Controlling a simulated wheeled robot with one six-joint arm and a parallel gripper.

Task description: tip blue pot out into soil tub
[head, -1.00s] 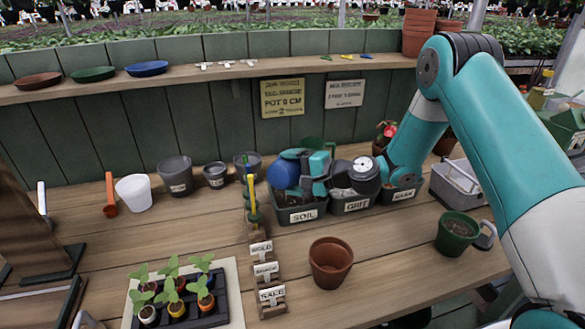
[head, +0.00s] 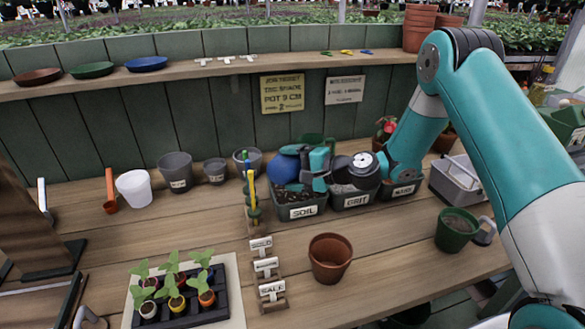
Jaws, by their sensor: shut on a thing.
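The blue pot (head: 284,170) is held tilted on its side above the tub labelled SOIL (head: 301,212), at its back left. My gripper (head: 306,166) is shut on the blue pot, with the arm reaching in from the right. The soil tub is dark green and holds dark soil. The pot's mouth and inside are hidden, and I cannot see whether anything is falling from it.
The tubs labelled GRIT (head: 356,201) and a third tub (head: 403,191) stand to the right. Marker sticks (head: 251,190) stand close on the left.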

